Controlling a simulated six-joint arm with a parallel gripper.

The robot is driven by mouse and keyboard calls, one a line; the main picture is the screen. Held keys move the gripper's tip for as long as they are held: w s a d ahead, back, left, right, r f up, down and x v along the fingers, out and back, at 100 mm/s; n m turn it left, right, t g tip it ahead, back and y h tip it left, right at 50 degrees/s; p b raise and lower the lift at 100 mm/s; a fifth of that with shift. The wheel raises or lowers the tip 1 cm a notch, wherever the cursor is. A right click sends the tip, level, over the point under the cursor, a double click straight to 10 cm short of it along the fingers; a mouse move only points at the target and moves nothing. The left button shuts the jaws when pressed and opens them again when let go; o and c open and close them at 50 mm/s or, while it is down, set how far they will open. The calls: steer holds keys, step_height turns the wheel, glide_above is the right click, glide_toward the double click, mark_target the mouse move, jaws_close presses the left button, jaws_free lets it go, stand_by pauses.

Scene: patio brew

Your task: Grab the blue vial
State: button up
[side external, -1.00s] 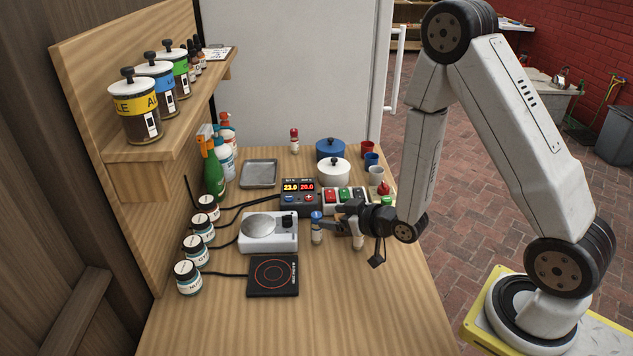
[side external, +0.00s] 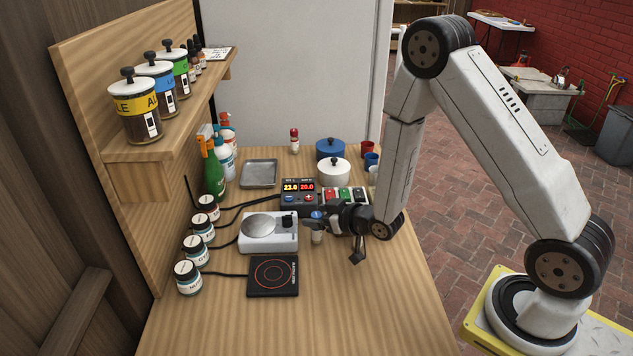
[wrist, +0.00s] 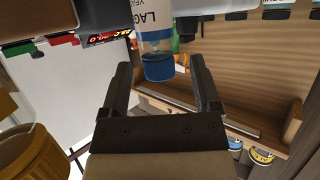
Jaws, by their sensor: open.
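The blue vial (side external: 317,238), with a blue cap and a pale label, stands upright on the wooden table just right of the white scale. In the wrist view the vial (wrist: 155,20) appears upside down, its blue cap at the tips of the fingers. My gripper (side external: 313,226) is open and level, with its fingers at the vial's upper part. In the wrist view my gripper (wrist: 161,68) has one finger on each side of the cap, with a visible gap on both sides. Part of the vial is hidden by the fingers in the side view.
The white scale (side external: 284,241) is close on the left, with a black hot plate (side external: 273,277) nearer the camera. A controller with red digits (side external: 300,188) and a switch box (side external: 345,194) stand behind. An orange-brown capped container (wrist: 20,135) is close in the wrist view. The front right table is clear.

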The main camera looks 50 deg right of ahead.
steer(key=shift+x, duration=1.35)
jaws_close()
